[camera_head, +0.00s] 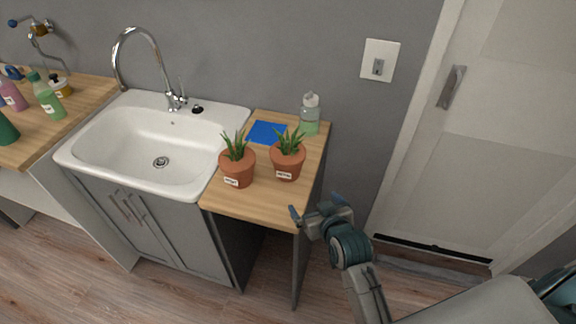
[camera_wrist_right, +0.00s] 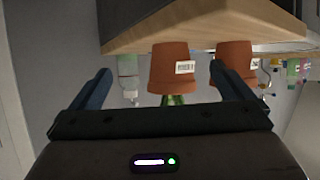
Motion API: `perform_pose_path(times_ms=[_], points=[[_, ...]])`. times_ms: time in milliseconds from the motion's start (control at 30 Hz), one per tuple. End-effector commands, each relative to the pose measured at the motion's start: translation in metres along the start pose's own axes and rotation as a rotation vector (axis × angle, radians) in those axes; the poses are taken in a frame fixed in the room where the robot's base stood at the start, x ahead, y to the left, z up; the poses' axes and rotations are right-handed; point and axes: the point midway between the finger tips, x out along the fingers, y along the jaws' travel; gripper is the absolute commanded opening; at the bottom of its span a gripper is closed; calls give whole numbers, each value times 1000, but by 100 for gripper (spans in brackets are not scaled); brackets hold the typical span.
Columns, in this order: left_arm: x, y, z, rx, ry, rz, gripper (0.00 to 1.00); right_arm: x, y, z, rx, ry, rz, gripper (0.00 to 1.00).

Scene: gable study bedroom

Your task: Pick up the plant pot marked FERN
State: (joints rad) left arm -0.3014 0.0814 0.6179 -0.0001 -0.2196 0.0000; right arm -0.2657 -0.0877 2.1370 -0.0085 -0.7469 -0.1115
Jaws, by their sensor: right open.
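Two terracotta pots with spiky green plants stand upright on the wooden counter right of the sink. The left pot (camera_head: 238,175) and the right pot (camera_head: 287,165) each carry a small white label; the lettering is too small to tell which says FERN. In the upside-down right wrist view, the right pot (camera_wrist_right: 172,68) shows between my fingers and the left pot (camera_wrist_right: 237,54) is partly hidden behind one finger. My right gripper (camera_head: 317,208) is open and empty, off the counter's front right corner, apart from both pots. My left gripper is out of view.
The white sink (camera_head: 130,150) is left. A door (camera_head: 470,150) stands right. Several bottles stand far left.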

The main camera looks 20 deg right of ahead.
Motion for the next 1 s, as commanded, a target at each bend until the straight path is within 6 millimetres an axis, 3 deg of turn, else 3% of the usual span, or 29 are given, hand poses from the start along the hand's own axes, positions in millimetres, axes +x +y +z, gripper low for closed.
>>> perform_pose_path(times_ms=[200, 400, 600, 833, 1000], points=[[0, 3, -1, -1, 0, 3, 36, 30, -14, -47, 23, 202, 11, 100], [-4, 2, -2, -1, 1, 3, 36, 47, -19, -73, 31, 295, 19, 100], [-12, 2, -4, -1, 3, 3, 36, 78, -18, -84, 30, 298, 19, 100], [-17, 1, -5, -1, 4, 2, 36, 95, -17, -87, 30, 296, 20, 100], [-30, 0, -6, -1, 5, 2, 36, 113, -16, -96, 30, 296, 19, 100]])
